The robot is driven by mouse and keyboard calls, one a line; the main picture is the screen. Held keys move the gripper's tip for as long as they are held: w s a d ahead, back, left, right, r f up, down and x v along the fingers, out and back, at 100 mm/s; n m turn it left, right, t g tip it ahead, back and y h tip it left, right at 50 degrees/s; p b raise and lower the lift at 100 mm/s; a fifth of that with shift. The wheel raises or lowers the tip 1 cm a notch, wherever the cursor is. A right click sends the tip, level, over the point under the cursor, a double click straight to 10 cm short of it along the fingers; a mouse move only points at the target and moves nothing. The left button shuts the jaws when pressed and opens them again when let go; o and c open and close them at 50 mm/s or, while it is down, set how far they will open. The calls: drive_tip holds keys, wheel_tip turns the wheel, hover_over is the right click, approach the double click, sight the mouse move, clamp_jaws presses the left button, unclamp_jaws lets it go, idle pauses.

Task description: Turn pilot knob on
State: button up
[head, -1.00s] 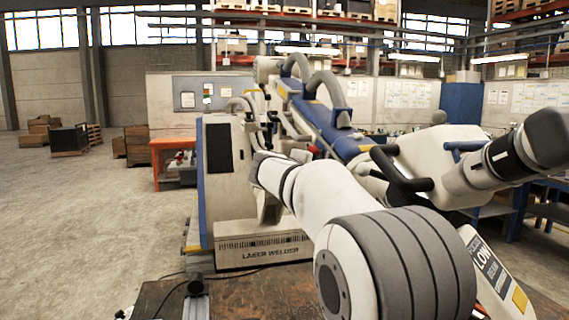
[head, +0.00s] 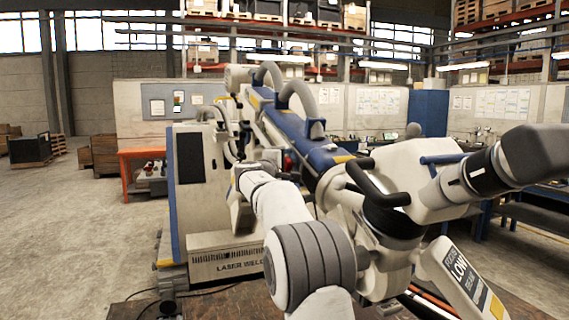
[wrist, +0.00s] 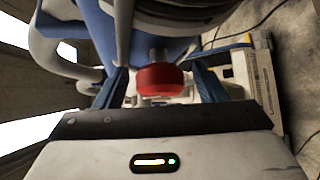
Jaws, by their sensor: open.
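A red knob (wrist: 160,79) on a short metal stem shows in the wrist view, below the blue and white body of the laser welder. My gripper (wrist: 163,88) is open, with one dark blue finger on each side of the knob and a visible gap to both. I cannot tell how deep the knob sits between the fingers. In the head view a small red spot (head: 289,161) shows on the welder's arm near my wrist. My fingers cannot be made out there.
The laser welder (head: 225,261) stands ahead with its long blue arm (head: 290,125). Its black handle (head: 375,187) and white microscope head (head: 420,165) reach toward me on the right. An orange table (head: 142,155) stands at the left.

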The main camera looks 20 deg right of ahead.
drive_tip(key=shift+c, duration=0.6)
drive_tip(key=c, duration=0.9)
drive_tip(key=shift+o, duration=0.2)
